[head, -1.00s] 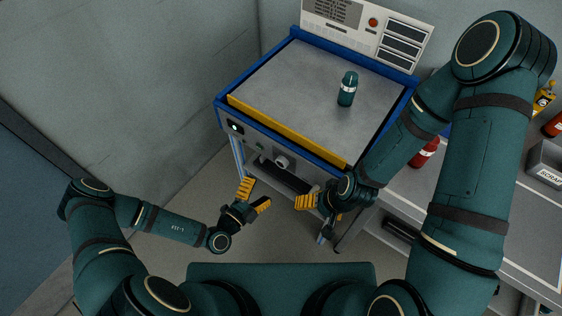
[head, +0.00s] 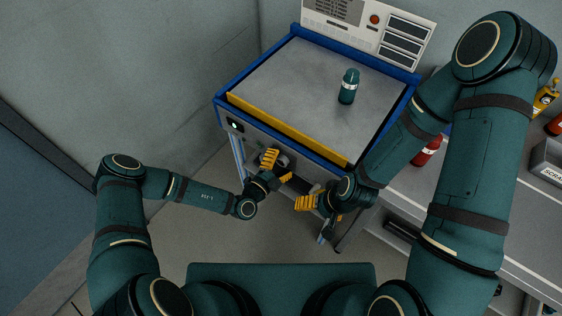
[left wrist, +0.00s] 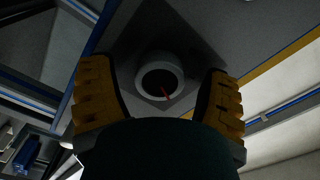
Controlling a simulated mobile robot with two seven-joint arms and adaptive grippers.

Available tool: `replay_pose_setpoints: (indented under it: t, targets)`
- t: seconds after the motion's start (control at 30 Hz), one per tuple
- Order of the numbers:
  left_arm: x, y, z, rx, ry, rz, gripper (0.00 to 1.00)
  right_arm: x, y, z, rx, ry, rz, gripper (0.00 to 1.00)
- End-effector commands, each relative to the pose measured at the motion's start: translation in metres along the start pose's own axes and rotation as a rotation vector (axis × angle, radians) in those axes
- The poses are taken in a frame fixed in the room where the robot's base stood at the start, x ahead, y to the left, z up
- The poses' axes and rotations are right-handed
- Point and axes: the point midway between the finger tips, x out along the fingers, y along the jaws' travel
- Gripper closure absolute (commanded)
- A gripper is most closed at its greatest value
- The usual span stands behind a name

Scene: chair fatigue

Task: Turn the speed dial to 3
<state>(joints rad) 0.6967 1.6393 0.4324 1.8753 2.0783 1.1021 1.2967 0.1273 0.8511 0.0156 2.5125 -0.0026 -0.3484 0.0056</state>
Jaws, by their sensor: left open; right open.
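The speed dial (left wrist: 160,77) is a pale round knob with a dark face and a red pointer mark, on the front panel of the blue-framed machine. In the left wrist view it sits between the two yellow fingers of my left gripper (left wrist: 160,95), which is open with a gap on both sides. In the head view my left gripper (head: 277,167) is in front of the panel and partly hides the dial (head: 283,160). The scale numbers cannot be read. My right gripper (head: 312,201) is open and empty, lower and to the right, in front of the machine.
A lit switch (head: 234,126) is at the panel's left. A control panel (head: 372,25) stands behind. A red bottle (head: 429,151) and scrap bin (head: 550,160) are on the right bench.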

Motion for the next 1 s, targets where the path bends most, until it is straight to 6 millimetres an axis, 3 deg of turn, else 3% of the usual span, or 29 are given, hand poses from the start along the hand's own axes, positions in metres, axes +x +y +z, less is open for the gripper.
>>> replay_pose_setpoints:
  t: [0.07, 0.27, 0.67, 1.0]
  targets:
    - [0.0, 0.0, 0.0, 0.0, 0.0, 0.0, 0.22, 0.0, 0.0, 0.0, 0.0, 0.0, 0.0, 0.12]
    - [0.0, 0.0, 0.0, 0.001, 0.0, 0.0, 0.93, 0.0, 0.0, 0.0, 0.0, 0.0, 0.0, 0.12]
    - [0.0, -0.001, 0.0, 0.053, -0.001, 0.0, 0.93, -0.006, -0.002, 0.0, 0.0, -0.001, 0.0, 0.12]
    - [0.0, -0.003, -0.001, 0.291, -0.002, 0.0, 0.93, -0.027, -0.01, -0.009, 0.006, 0.017, 0.002, 0.12]
